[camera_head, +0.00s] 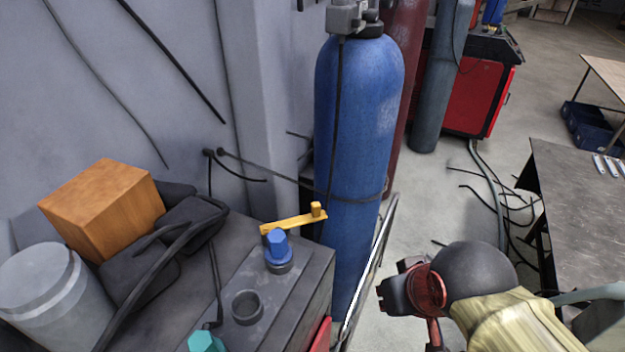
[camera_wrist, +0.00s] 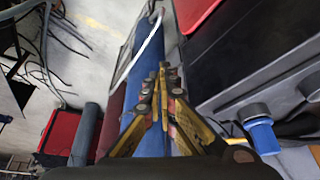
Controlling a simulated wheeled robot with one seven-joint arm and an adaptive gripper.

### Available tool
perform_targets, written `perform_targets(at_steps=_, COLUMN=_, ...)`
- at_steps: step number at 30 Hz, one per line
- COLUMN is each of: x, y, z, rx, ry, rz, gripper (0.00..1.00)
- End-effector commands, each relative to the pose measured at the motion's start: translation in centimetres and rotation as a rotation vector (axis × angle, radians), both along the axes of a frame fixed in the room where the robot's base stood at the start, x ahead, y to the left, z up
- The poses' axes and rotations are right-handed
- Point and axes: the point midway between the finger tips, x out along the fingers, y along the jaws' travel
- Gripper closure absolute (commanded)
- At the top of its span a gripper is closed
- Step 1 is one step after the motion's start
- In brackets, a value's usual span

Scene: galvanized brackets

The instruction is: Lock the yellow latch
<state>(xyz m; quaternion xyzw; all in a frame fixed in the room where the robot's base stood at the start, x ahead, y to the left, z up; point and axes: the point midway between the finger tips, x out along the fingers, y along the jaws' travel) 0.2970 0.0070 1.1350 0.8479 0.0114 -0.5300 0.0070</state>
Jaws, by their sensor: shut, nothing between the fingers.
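The yellow latch (camera_head: 291,221) is a flat bar with a small upright knob at its right end. In the head view it lies at the back edge of the dark cabinet top, just behind a blue hex-headed peg (camera_head: 277,245), its knob end in front of the blue cylinder. In the wrist view a small yellow piece, seemingly the latch (camera_wrist: 237,140), shows beside the blue peg (camera_wrist: 262,136), partly hidden by my gripper. My gripper (camera_wrist: 161,72) is shut and empty, its yellow fingers together. In the head view it is low and right of the latch, apart from it.
The cabinet top also holds an empty round socket (camera_head: 247,307), a teal peg (camera_head: 206,341), a wooden block (camera_head: 102,208) and a grey canister (camera_head: 55,290). The tall blue cylinder (camera_head: 358,120) stands close behind the latch. Open floor lies right of the cabinet, before a metal table (camera_head: 585,195).

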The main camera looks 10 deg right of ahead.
Motion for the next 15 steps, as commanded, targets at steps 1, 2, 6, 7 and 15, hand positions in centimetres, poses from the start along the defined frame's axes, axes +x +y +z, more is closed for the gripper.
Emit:
perform_targets(at_steps=1, x=0.0, y=0.1, z=0.6, rx=0.000, ry=0.010, rz=0.004, gripper=1.00)
perform_targets(at_steps=2, x=0.1, y=0.2, z=0.8, rx=-0.001, ry=0.016, rz=0.008, gripper=1.00)
perform_targets(at_steps=6, x=0.6, y=0.7, z=2.1, rx=-0.002, ry=0.052, rz=0.024, gripper=1.00)
perform_targets(at_steps=7, x=0.7, y=0.8, z=2.5, rx=-0.003, ry=0.060, rz=0.028, gripper=1.00)
perform_targets(at_steps=15, x=2.8, y=2.1, z=6.0, rx=-0.010, ry=0.134, rz=0.069, gripper=1.00)
